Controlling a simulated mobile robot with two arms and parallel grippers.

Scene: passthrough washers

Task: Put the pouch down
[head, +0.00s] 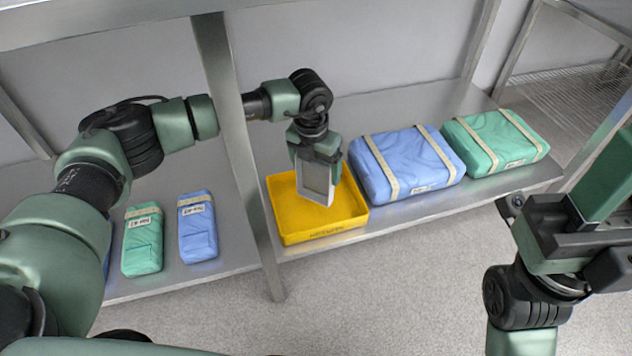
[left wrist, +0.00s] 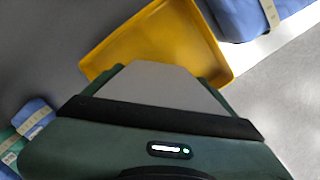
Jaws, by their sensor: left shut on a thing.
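A flat pouch with a pale grey face and lighter edges (head: 317,183) hangs upright from my left gripper (head: 318,158), which is shut on its upper part. The pouch is over the yellow tray (head: 287,235), toward the tray's right side. I cannot tell whether its lower edge touches the tray floor. In the left wrist view the grey pouch (left wrist: 160,84) sticks out past the gripper, with the yellow tray (left wrist: 225,55) behind it. My right gripper (head: 512,207) is at the right, in front of the shelf; its jaw opening is unclear.
Right of the tray lie a large blue wrapped pack (head: 405,165) and a green one (head: 492,142), both strapped. A metal post (head: 238,140) stands left of the tray. Beyond it lie smaller green (head: 142,240) and blue (head: 197,228) packs. The tray's visible floor is empty.

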